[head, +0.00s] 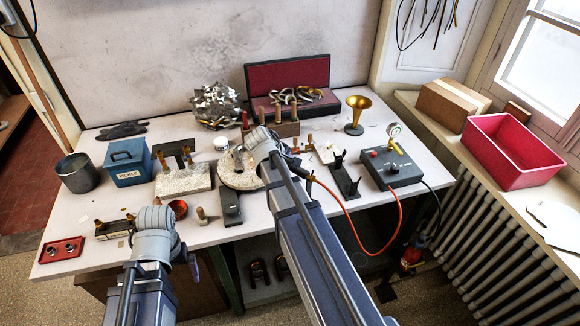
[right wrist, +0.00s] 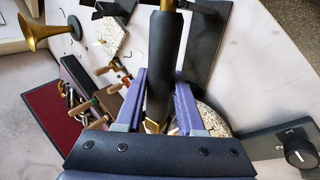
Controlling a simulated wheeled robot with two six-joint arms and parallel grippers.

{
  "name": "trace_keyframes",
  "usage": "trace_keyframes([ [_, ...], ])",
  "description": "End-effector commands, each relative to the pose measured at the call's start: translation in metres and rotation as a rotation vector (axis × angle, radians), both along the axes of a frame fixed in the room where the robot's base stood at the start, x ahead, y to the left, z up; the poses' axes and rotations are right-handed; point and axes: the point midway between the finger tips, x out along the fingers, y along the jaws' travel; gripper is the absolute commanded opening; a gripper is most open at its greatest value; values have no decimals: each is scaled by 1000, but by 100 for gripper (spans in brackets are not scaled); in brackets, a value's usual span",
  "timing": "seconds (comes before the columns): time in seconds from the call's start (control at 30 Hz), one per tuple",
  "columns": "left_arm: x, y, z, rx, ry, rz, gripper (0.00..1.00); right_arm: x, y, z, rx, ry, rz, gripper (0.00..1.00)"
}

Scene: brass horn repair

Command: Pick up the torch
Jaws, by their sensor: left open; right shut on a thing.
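The torch (right wrist: 163,50) has a black cylindrical handle with brass at its ends. In the right wrist view the handle lies between the two purple fingers of my right gripper (right wrist: 160,82), which is shut on it. In the head view the torch (head: 292,162) shows as a small dark piece beside my right wrist, near the orange hose; the wrist hides most of it. My left gripper (head: 191,262) is at the table's front edge, away from the torch. Its fingers are mostly hidden behind the wrist; it is open.
The orange hose (head: 345,212) runs from the torch to the grey control box (head: 392,168). A brass bell (head: 356,108) stands behind. A round speckled plate (head: 238,180) and a firebrick (head: 183,180) lie left of my right wrist. The blue pickle box (head: 128,163) is at the left.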

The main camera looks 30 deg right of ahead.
Motion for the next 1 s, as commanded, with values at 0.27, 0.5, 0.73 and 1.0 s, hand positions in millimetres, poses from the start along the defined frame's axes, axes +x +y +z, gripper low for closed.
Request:
trace_keyframes([
  [0.27, 0, 0, 0, 0, 0, 0, 100, 0, 0, 0, 0, 0, 0, 0],
  [0.5, 0, 0, 0, 0, 0, 0, 100, 0, 0, 0, 0, 0, 0, 0],
  [0.73, 0, 0, 7, 0, 0, 0, 100, 0, 0, 7, 0, 0, 0, 0],
  [1.0, 0, 0, 38, 0, 0, 0, 100, 0, 0, 38, 0, 0, 0, 0],
])
